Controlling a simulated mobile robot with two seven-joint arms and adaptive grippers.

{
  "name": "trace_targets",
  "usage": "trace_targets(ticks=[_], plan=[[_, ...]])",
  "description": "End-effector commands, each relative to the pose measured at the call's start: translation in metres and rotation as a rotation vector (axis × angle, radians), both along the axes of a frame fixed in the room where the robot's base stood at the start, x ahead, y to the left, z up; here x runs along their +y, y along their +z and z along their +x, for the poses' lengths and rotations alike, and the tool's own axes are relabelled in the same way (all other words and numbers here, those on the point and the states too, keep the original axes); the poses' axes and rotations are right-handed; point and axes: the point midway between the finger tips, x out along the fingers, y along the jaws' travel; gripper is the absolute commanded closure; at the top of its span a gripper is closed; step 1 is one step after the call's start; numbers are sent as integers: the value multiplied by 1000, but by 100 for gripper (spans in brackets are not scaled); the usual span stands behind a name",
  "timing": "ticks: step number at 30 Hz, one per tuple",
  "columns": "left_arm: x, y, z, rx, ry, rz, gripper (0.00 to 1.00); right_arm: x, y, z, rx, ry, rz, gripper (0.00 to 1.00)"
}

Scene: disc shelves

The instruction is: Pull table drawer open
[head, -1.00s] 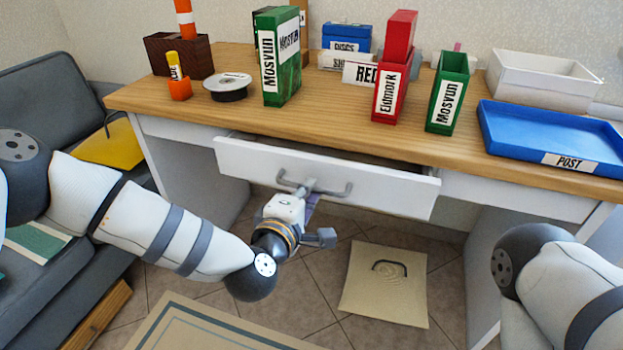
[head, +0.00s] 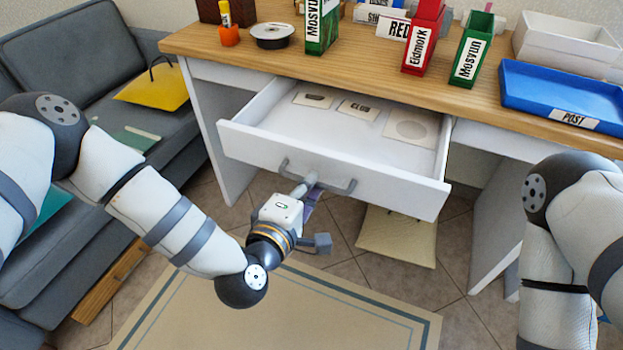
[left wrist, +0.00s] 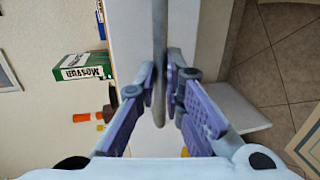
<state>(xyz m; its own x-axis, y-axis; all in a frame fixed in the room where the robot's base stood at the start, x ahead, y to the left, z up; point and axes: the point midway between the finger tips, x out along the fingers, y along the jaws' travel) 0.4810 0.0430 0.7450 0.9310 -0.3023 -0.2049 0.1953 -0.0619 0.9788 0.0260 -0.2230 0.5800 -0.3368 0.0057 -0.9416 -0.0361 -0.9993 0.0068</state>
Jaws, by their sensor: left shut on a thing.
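The white table drawer (head: 330,170) is pulled well out from the wooden-topped table (head: 370,65) in the head view. Inside lie a few flat cards at the back; the rest of its floor is bare. A grey bar handle (head: 335,187) runs across its front. My left gripper (head: 308,184) is at the left part of this handle. In the left wrist view its purple fingers (left wrist: 166,92) are closed on the handle bar (left wrist: 159,60) from both sides. My right arm shows at the right edge, but its gripper is outside the view.
A grey sofa (head: 90,65) is at the left.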

Motion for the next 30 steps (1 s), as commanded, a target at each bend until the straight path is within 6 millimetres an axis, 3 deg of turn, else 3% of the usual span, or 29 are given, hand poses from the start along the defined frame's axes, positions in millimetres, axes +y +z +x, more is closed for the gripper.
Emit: trace_targets(ticks=[11, 12, 14, 23, 26, 30], plan=[[0, 1, 0, -3, 0, -2, 100, 0, 0, 0, -1, 0, 0, 42], [0, 1, 0, -3, 0, -2, 86, 0, 0, 0, -1, 0, 0, 42], [0, 1, 0, -3, 0, -1, 73, 0, 0, 0, -1, 0, 0, 42], [0, 0, -1, -1, 0, 0, 71, 0, 0, 0, -1, 0, 0, 42], [3, 2, -11, 1, -3, -1, 71, 0, 0, 0, -1, 0, 0, 42], [14, 9, -45, 4, -3, -2, 71, 0, 0, 0, -1, 0, 0, 42]])
